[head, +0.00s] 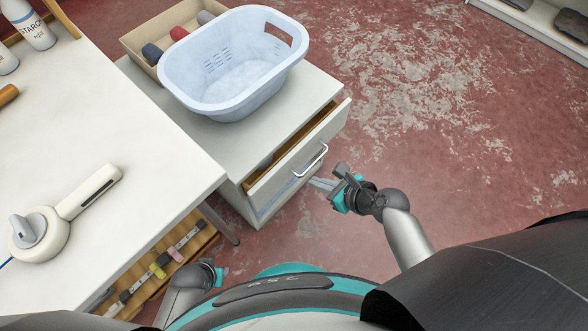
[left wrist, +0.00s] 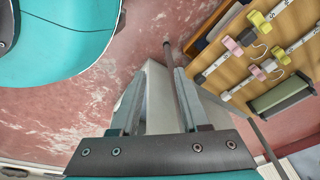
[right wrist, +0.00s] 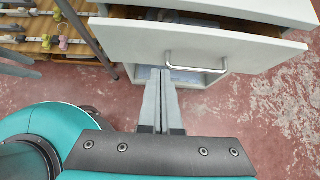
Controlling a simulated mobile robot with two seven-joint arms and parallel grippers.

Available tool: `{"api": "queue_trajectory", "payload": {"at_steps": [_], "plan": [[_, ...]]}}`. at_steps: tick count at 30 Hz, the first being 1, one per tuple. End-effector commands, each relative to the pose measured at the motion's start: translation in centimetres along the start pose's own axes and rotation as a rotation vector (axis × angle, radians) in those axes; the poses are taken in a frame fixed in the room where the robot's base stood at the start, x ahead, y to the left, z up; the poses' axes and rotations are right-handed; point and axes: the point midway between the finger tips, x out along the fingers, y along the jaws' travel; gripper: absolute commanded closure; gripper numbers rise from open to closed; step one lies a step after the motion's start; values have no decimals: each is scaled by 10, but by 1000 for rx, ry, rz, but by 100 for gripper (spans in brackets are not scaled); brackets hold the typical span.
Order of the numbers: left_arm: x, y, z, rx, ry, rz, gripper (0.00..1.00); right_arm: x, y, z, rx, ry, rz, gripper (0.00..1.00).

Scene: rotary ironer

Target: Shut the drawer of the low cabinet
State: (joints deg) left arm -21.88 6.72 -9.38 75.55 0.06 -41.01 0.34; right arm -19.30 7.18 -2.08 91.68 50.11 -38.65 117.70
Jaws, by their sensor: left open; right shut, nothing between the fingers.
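The low cabinet (head: 235,205) is white and stands beside the table. Its top drawer (head: 296,158) is partly pulled out, with a dark gap behind the front and a metal bar handle (head: 311,161). In the right wrist view the drawer front (right wrist: 130,45) and its handle (right wrist: 196,66) lie just ahead of my right gripper (right wrist: 160,72). In the head view my right gripper (head: 318,184) is shut and empty, close to the drawer front near the handle; I cannot tell if it touches. My left gripper (left wrist: 158,75) is open and empty, low beside the table.
A pale blue laundry basket (head: 235,62) and a cardboard box (head: 145,38) stand on the cabinet. The white table (head: 90,130) is at the left, with a slatted wooden shelf (head: 165,262) beneath. The red floor right of the drawer is clear.

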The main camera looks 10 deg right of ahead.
Motion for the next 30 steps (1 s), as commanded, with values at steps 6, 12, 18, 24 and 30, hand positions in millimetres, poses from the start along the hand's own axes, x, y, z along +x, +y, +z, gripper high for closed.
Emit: {"api": "queue_trajectory", "payload": {"at_steps": [6, 12, 18, 24, 30], "plan": [[-12, 6, -15, -4, 5, 9, 55, 18, 1, -1, 0, -1, 1, 100], [-26, 10, -27, -7, 10, 15, 55, 33, 0, -1, 0, -2, 1, 100], [-41, 12, -41, -10, 26, 18, 55, 49, 0, -1, 0, -2, 1, 100], [-57, 12, -54, -12, 48, 19, 55, 67, 0, 10, -2, -4, 1, 100], [-70, 11, -64, -14, 70, 17, 55, 79, 0, 22, -1, -2, 0, 100]]}}
